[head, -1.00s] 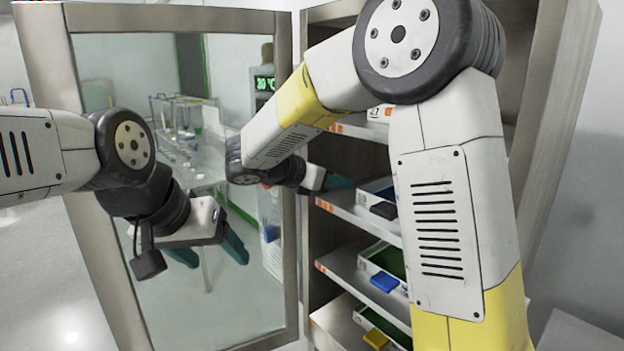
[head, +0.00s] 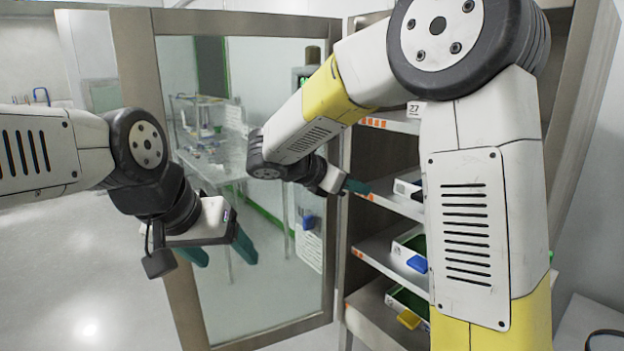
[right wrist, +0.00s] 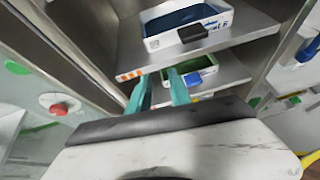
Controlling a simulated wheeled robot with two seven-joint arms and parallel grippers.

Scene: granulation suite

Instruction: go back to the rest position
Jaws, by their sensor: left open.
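My left gripper (head: 222,252) hangs in front of the glass door in the head view, its two teal fingers spread and empty. My right gripper (head: 355,186) is by the open front of the shelf cabinet (head: 345,60), near the shelf edges; my forearm reaches across to it. In the right wrist view its two teal fingers (right wrist: 160,82) stand apart with nothing visible between them. They point toward the shelves, and I cannot tell how far they are from the shelf edge.
The open glass door (head: 172,150) stands left of the cabinet. Shelves hold bins: a white bin (right wrist: 190,35) with a dark tab, and bins with a blue tab (head: 417,264) and a yellow tab (head: 408,319). A red button (right wrist: 58,109) shows at left. Floor (head: 60,270) is clear at left.

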